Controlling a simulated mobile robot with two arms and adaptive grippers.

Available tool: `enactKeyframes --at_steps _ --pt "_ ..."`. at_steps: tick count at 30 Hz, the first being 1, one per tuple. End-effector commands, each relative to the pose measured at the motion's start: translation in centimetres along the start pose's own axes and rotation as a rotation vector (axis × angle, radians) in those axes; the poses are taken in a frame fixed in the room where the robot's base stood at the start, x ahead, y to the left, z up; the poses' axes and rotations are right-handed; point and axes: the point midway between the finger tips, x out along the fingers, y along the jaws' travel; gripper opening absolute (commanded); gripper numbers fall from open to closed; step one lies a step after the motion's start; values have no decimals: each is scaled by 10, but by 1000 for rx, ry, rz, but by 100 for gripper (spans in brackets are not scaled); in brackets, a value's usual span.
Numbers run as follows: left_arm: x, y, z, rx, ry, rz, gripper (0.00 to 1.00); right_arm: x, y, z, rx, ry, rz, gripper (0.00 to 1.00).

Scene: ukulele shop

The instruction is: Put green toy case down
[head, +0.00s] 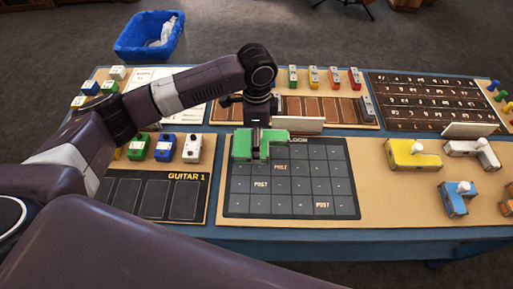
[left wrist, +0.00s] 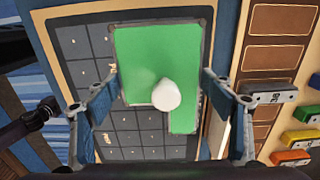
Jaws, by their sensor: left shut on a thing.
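The green toy case (head: 242,145) is an L-shaped block with a white knob. It is over the top left part of the dark grid board (head: 297,203), which has several cells marked POST. My left gripper (head: 260,150) points down at the case and is shut on it. In the left wrist view the green case (left wrist: 150,55) lies between the two fingers of the left gripper (left wrist: 165,95), with the grid behind it. I cannot tell whether the case touches the board. My right gripper is not in view.
A yellow case (head: 410,156), a white case (head: 470,151) and a blue case (head: 455,199) sit to the right of the grid. Several small pedals (head: 165,147) stand at the left. A blue bin (head: 148,37) is on the floor behind the table.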

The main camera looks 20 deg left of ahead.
Motion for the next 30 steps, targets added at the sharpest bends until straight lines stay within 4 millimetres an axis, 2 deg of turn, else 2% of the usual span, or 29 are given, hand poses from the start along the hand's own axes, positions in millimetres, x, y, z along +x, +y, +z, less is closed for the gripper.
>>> enactKeyframes --at_steps 5,12,25,26,30 --pt "14 0 0 0 0 0 40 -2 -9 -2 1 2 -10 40" --pt "48 0 0 -1 0 0 40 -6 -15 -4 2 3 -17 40" --pt "55 0 -1 0 1 -1 40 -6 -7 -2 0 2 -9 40" --pt "55 -1 -1 0 1 -1 77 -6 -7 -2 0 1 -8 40" --pt "55 -1 0 0 1 -1 92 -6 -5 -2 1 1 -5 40"
